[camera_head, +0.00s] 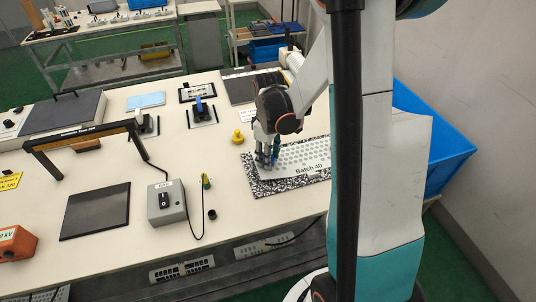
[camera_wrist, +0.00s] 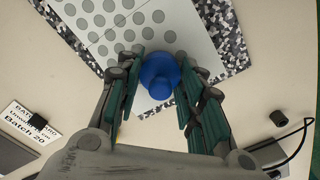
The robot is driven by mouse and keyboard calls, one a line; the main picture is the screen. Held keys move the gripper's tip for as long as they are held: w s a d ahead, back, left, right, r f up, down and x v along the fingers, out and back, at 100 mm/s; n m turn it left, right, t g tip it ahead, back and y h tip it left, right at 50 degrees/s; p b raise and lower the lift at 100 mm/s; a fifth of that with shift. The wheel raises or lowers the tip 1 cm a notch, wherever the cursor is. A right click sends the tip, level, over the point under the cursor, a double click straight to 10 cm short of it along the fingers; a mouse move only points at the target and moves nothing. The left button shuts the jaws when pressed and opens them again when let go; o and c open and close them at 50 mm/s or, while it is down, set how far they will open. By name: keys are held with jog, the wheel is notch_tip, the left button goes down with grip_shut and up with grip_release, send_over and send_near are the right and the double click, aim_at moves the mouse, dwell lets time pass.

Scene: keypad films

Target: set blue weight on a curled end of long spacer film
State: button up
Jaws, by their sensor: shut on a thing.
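My gripper (camera_head: 266,162) is shut on the blue weight (camera_wrist: 160,75), a round knobbed piece between the dark green finger pads in the wrist view. The pale grey spacer film (camera_head: 300,156) with rows of round dots lies on a black-and-white speckled mat (camera_head: 262,187). The film also shows in the wrist view (camera_wrist: 95,35). The blue weight is over the film's near end in the wrist view and covers part of its edge. I cannot tell whether it touches the film or how far that end curls.
A yellow weight (camera_head: 238,137) stands left of the mat. A blue bin (camera_head: 455,150) is at the right.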

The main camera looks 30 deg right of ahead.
jog(key=shift+f+b, duration=0.7)
jog(key=shift+f, duration=0.2)
jog(key=o, duration=1.3)
jog(key=shift+r, duration=0.15)
notch_tip(320, 180, up, 12)
jog(key=shift+f, duration=0.1)
